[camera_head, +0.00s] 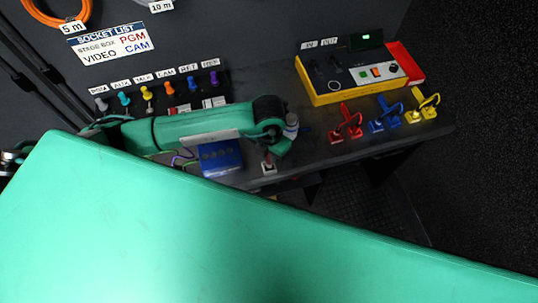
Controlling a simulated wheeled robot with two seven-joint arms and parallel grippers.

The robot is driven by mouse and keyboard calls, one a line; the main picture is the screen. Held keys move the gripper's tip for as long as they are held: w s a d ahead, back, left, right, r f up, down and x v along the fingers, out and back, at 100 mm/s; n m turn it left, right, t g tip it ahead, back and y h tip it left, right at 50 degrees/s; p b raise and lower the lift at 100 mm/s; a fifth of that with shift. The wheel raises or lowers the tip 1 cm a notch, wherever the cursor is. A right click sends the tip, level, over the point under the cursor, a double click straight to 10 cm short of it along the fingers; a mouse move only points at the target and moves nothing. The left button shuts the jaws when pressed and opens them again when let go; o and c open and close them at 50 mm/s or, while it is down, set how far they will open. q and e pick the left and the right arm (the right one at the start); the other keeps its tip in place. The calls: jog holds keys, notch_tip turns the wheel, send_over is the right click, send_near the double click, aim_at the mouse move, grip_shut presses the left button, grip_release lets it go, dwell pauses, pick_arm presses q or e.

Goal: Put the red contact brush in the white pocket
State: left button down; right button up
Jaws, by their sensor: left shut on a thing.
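My left gripper (269,158) is at the end of the green arm that comes in from the left, pointing down at the front of the dark bench. It is shut on a thin, partly hidden thing with a small reddish part, which looks like the red contact brush. A small white piece (268,170) shows right below the fingertips and looks like the white pocket. I cannot tell whether the brush is inside it or just above it. My right gripper is not in view.
A blue box (220,158) stands left of the gripper. A yellow tester (335,94) is at the back right. Red (346,125), blue (387,117) and yellow (422,108) looped plugs stand at the right. Several coloured plugs line a labelled strip (160,107). My green body part fills the foreground.

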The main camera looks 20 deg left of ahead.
pick_arm(q)
notch_tip(320, 180, down, 2)
jog(key=shift+f+p, duration=0.25)
jog(key=shift+p, duration=0.05)
jog(key=shift+f, duration=0.3)
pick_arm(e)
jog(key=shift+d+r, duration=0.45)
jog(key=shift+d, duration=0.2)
pick_arm(q)
jog(key=shift+f, duration=0.2)
jog(key=c, duration=1.3)
grip_release()
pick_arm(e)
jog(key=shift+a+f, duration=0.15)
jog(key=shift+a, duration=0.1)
